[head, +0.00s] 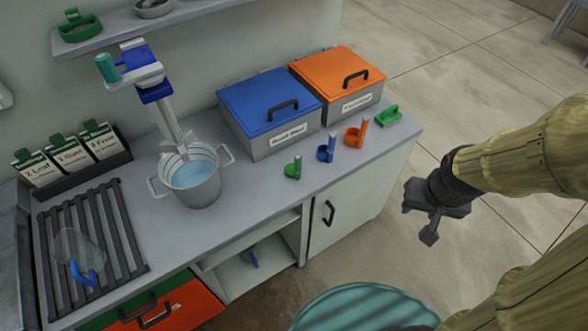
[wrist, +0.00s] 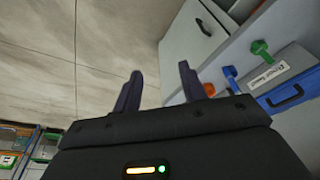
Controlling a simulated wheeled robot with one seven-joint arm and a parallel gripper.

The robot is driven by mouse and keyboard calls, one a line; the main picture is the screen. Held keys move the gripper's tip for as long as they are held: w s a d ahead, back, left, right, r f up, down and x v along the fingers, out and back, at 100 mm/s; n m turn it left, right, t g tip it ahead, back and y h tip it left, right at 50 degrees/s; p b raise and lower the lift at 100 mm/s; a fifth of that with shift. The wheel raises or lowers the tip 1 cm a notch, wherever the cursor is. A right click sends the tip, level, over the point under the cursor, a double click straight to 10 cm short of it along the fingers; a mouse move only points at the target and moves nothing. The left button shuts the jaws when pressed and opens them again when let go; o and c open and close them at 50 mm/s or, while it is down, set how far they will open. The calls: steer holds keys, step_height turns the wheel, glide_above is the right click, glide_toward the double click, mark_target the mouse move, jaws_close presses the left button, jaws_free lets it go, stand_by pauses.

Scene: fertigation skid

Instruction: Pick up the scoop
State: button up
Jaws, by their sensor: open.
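Three small scoops with upright handles stand in a row on the grey counter (head: 240,215), in front of the lidded bins. They are a green scoop (head: 293,168), a blue scoop (head: 326,149) and an orange scoop (head: 355,134). In the wrist view the orange scoop (wrist: 230,73) shows beyond the right finger. My gripper (head: 420,224) is open and empty, off the counter's right end and apart from all the scoops. Its two fingers (wrist: 160,74) stand apart with only floor and cabinet behind them.
A blue-lidded bin (head: 262,95) and an orange-lidded bin (head: 335,70) stand behind the scoops. A green-handled tool (head: 381,115) lies near the counter's right end. A metal bucket of water (head: 195,185) and a rack with a clear jug (head: 75,250) are left. Floor is open at right.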

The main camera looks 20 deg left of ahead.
steer(key=w+a+f+n+t+b, duration=0.2)
steer(key=w+f+n+b, duration=0.1)
steer(key=w+f, duration=0.4)
steer(key=n+t+y+b, duration=0.7)
steer(key=y+b, duration=0.1)
steer(key=y, duration=0.5)
glide_toward(300, 167)
steer(key=v, duration=0.4)
steer(key=shift+d+f+y, duration=0.1)
steer(key=shift+f+y, duration=0.05)
steer(key=shift+y, duration=0.15)
steer(key=b+x, duration=0.3)
steer(key=x, duration=0.9)
